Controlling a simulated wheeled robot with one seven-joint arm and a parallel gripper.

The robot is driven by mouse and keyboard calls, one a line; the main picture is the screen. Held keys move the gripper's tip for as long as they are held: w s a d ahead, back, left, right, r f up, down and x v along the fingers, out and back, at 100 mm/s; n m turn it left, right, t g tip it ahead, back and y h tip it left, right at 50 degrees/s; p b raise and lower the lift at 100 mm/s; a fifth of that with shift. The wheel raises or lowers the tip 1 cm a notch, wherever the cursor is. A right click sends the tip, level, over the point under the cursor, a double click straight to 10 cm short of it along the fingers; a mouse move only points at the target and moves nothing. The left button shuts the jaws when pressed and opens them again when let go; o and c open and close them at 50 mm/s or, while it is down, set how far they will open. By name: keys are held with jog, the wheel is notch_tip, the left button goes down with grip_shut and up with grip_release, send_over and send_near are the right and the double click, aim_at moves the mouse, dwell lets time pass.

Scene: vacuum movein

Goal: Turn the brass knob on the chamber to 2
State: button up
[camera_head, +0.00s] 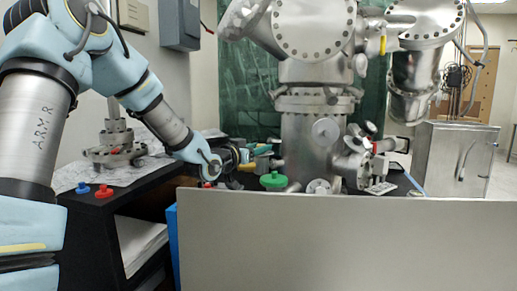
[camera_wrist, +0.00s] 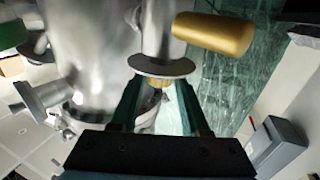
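The steel chamber (camera_head: 312,145) stands in the middle of the head view; its wall (camera_wrist: 85,50) fills the left of the wrist view. A small brass piece (camera_wrist: 158,82) shows below a round steel disc (camera_wrist: 162,68) on the chamber. A larger brass cylinder (camera_wrist: 213,34) sticks out to the right above it. I cannot tell which is the knob, and no numbers are readable. My gripper (camera_wrist: 158,92) is open, its dark green fingers apart on either side of the small brass piece; contact is unclear. In the head view my gripper (camera_head: 262,152) is at the chamber's left side.
A grey panel (camera_head: 340,240) stands in front of the chamber. A green knob (camera_head: 273,180) is close to my gripper. Red (camera_head: 104,191) and blue (camera_head: 82,188) knobs lie on the black bench (camera_head: 125,200) at left, near a steel flange piece (camera_head: 115,150).

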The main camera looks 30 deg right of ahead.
grip_shut()
jog(key=shift+w+a+r+g+p, duration=0.1)
jog(key=shift+g+p, duration=0.2)
jog(key=shift+p, duration=0.25)
